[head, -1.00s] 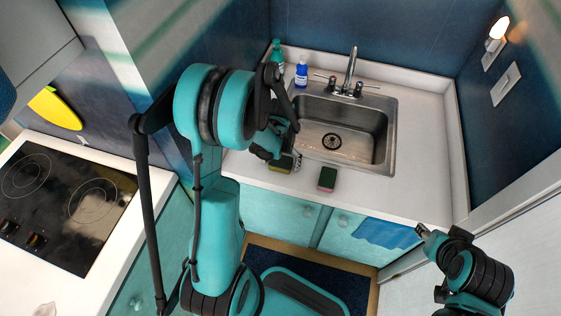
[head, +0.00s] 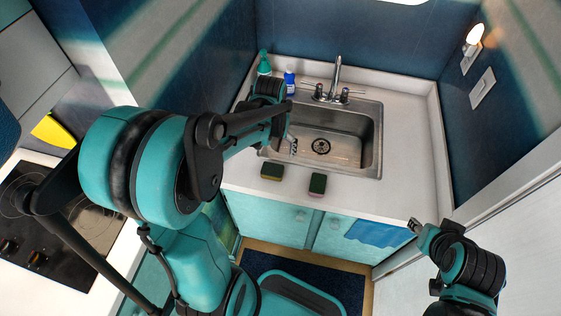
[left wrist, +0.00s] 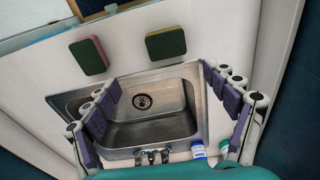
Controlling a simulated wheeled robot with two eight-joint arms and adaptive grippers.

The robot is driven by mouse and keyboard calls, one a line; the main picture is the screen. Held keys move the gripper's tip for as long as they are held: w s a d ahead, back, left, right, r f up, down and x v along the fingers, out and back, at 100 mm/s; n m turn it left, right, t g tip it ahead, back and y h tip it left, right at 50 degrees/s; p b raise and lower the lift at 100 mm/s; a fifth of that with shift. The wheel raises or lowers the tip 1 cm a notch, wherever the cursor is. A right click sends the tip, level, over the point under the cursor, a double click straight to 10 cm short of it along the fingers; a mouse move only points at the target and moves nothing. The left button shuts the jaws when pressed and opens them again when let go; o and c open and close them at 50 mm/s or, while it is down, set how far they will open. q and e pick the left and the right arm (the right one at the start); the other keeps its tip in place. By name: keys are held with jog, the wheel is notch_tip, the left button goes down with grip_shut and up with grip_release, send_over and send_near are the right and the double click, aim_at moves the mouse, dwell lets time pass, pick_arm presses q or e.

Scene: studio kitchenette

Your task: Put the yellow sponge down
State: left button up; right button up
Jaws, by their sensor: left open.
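The yellow sponge (head: 271,172), with a dark green top, lies flat on the white counter in front of the sink's left part. It also shows in the left wrist view (left wrist: 165,43), beyond the fingertips and apart from them. A similar sponge with a pink lower layer (head: 317,185) lies to its right, with a gap between; the left wrist view shows it too (left wrist: 89,56). My left gripper (head: 291,143) is open and empty over the sink's left side. In the left wrist view its fingers (left wrist: 162,82) are spread wide. My right gripper (head: 415,226) is at the lower right, away from both sponges.
The steel sink (head: 350,157) and its tap (head: 337,75) are behind the sponges. A green bottle (head: 264,63) and a blue bottle (head: 289,78) stand at the back left. The counter (head: 375,197) right of the sponges is clear. A cooktop (head: 95,225) is at left.

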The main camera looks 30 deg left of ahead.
pick_arm(q)
jog(key=s+d+r+m+t, duration=0.2)
jog(key=s+d+r+t, duration=0.4)
jog(key=s+d+r, duration=0.3)
jog(key=shift+s, duration=0.7)
